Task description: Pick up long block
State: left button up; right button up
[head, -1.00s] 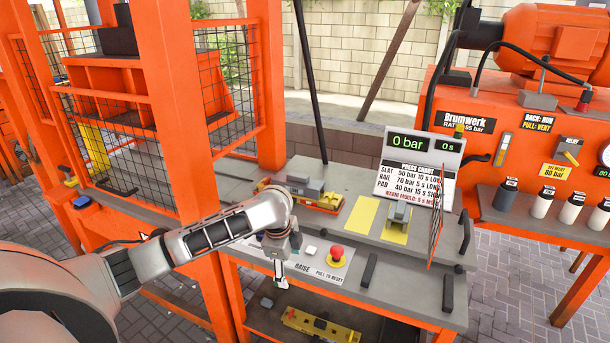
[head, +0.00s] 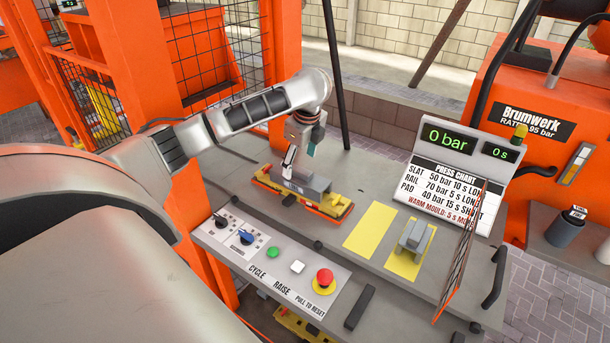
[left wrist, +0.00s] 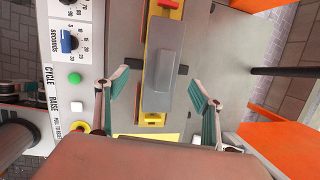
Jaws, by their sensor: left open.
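A long grey block (head: 316,183) lies on a yellow and orange mould (head: 340,208) on the grey bench. The block also shows in the left wrist view (left wrist: 165,78), lengthwise over the yellow mould. My left gripper (head: 290,165) is above the block, pointing down, and partly hides it in the head view. In the left wrist view my left gripper (left wrist: 160,92) is open, with one green-padded finger on each side of the block and a gap to each side. I cannot tell how far above it the fingertips are. My right gripper is not in view.
A smaller grey block (head: 412,238) sits on a yellow patch to the right. The control panel (head: 262,287) with knobs and a red button (head: 324,277) runs along the front. A display sign (head: 455,170), a mesh guard (head: 462,255) and an orange frame (head: 284,60) stand nearby.

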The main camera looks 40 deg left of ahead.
aim_at(299, 170)
pick_arm(q)
jog(key=shift+a+f, duration=0.1)
jog(key=shift+f, duration=0.4)
jog(key=shift+w+x, duration=0.15)
jog(key=shift+x, duration=1.15)
jog(key=shift+w+x, duration=0.15)
jog(key=shift+x, duration=1.2)
jog(key=shift+r, duration=0.15)
jog(key=c, duration=1.8)
jog(key=shift+c, duration=0.2)
